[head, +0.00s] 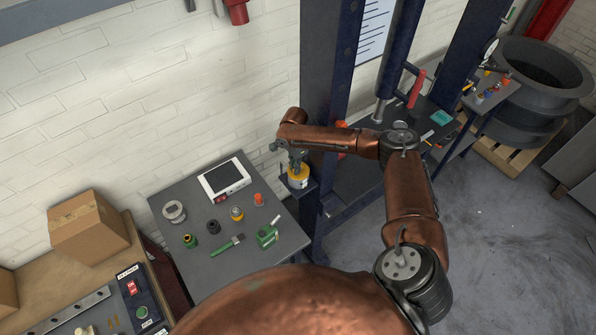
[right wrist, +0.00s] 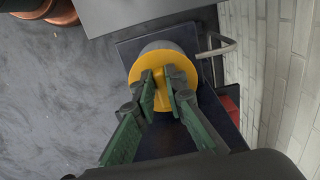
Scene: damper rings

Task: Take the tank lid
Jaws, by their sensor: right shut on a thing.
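The tank lid is a round yellow disc with a raised grip across its middle. It shows in the right wrist view (right wrist: 180,62) and in the head view (head: 301,171). My right gripper (head: 297,164) comes down on it from above. In the right wrist view the two fingers (right wrist: 164,88) are shut on the lid's raised grip, one on each side. A pale grey cylindrical tank (right wrist: 160,46) stands beneath the lid, on a small dark shelf. The lid appears to sit on the tank; any gap between them cannot be told. My left gripper is out of view.
A grey table (head: 180,278) left of the shelf holds a white tablet device (head: 224,177), a green-handled brush (head: 228,245) and several small parts. A dark blue press frame (head: 322,90) stands right beside the shelf. A brick wall is behind. A bent metal rod (right wrist: 217,46) is near the tank.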

